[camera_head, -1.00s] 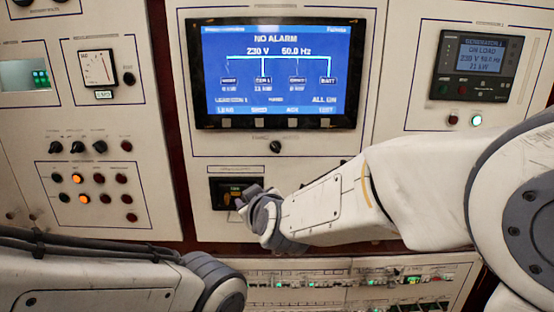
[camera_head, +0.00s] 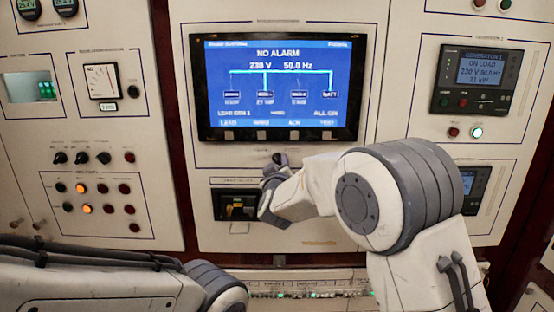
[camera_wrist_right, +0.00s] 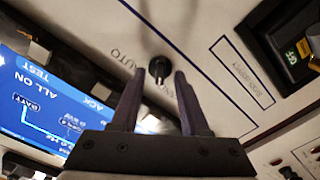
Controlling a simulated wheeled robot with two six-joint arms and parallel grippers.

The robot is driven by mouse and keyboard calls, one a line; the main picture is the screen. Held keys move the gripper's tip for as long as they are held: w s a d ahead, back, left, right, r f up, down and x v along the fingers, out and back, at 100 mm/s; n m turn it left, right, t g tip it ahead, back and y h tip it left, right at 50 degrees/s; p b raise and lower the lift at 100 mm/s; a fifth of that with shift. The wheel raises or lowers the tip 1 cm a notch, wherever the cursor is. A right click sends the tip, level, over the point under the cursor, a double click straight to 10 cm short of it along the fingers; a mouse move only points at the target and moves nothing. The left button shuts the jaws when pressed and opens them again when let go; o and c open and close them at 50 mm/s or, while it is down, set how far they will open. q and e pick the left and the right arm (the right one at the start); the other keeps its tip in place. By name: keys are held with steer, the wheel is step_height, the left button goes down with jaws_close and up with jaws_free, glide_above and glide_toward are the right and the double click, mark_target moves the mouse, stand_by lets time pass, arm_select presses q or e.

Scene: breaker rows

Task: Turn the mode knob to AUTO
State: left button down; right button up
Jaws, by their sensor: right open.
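The mode knob (camera_head: 279,158) is a small black knob on the cream panel just under the big screen. In the right wrist view, the knob (camera_wrist_right: 158,68) shows near the tips of my right gripper (camera_wrist_right: 160,73), with the fingers apart and a finger towards each side of it. The word AUTO is printed to its left there; the label on the other side is partly hidden. I cannot tell for sure whether the fingers touch the knob or where it points. In the head view my right gripper (camera_head: 272,182) is close below the knob. My left gripper is out of view.
The blue screen (camera_head: 277,85) reads NO ALARM. Below the knob is a dark recessed switch (camera_head: 237,205) with a yellow part. Small knobs and lamps (camera_head: 95,185) fill the left panel. A generator display (camera_head: 478,80) is at right. My left arm lies at bottom left.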

steer(key=shift+w, duration=0.45)
jaws_close()
